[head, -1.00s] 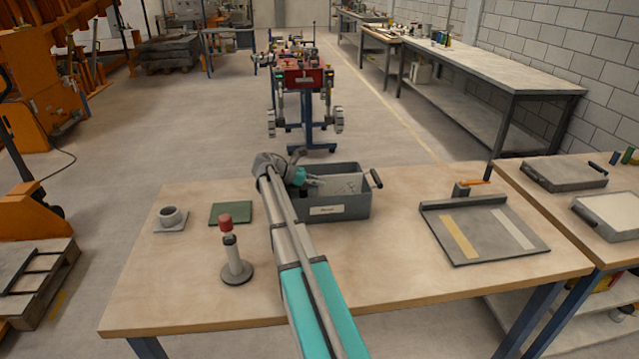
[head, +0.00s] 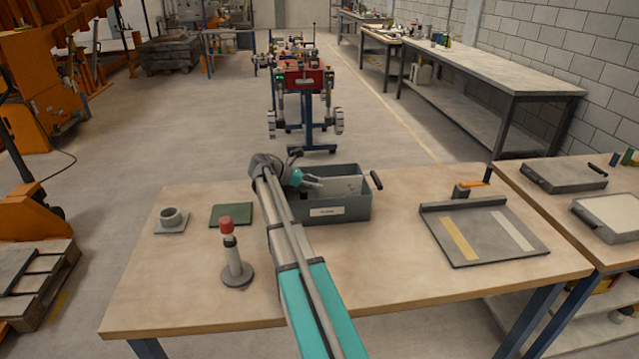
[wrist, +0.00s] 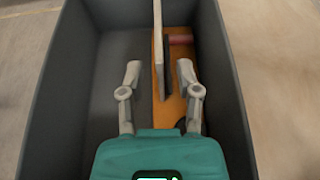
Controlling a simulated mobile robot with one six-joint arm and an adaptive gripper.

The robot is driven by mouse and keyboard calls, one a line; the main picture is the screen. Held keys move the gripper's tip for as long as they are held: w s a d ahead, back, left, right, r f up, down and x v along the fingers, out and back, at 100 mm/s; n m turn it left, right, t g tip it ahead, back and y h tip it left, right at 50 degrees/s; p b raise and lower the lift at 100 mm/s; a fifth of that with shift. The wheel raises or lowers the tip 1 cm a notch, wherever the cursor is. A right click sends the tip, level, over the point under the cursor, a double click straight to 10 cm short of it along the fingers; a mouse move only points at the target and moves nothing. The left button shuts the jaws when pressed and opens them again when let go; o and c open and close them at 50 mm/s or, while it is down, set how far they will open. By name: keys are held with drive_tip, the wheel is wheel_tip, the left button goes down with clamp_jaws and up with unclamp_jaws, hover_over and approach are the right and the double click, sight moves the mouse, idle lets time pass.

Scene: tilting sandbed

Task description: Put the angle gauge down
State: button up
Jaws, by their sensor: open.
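My gripper (wrist: 158,75) is open inside a grey bin (head: 335,212), its fingertips pointing down into it. It also shows at the bin's left side in the head view (head: 314,182). In the wrist view an orange flat piece (wrist: 172,95) with a dark slot and a red peg (wrist: 181,39) lies in the bin, below and between the fingers. It may be the angle gauge; I cannot tell for sure. A pale upright strip (wrist: 158,40) stands over it between the fingers, and neither finger clearly touches it. My gripper's palm hides the near part of the orange piece.
A grey tilting plate (head: 470,240) with two strips lies on the table's right. A dark block with an orange part (head: 487,176) stands behind it. The table's front middle-right is bare.

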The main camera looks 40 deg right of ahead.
drive_tip(key=p+v, duration=0.3)
drive_tip(key=v, duration=0.7)
drive_tip(key=shift+w+a+r+p, duration=0.2)
drive_tip(key=shift+a+p, duration=0.05)
drive_tip(key=shift+p, duration=0.15)
